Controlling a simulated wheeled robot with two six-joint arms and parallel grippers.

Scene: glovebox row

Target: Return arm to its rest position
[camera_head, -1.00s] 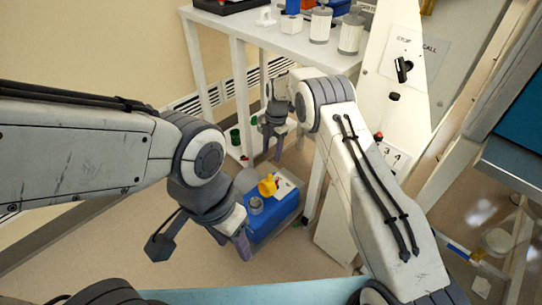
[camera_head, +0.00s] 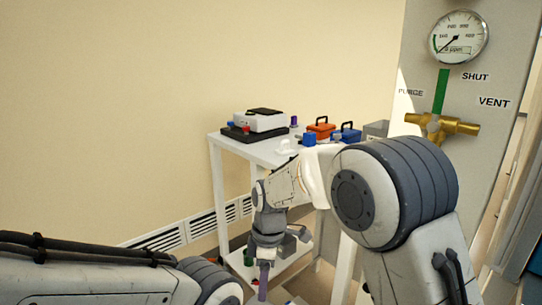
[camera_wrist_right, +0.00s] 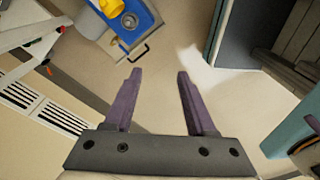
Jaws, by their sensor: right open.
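My right arm comes up from the lower right in the head view and bends over toward the white table. Its gripper (camera_head: 264,281) hangs pointing down in front of the table, and part of it is cut by the lower picture area. In the right wrist view the two purple fingers (camera_wrist_right: 158,98) stand well apart with only floor between them, so the right gripper is open and empty. My left arm shows only as a link at the lower left of the head view; its gripper is out of the picture.
A white table (camera_head: 262,152) holds a scale-like device (camera_head: 259,121), an orange box (camera_head: 320,127) and a blue box (camera_head: 347,133). A panel with a gauge (camera_head: 458,38) and brass valve (camera_head: 441,125) stands at right.

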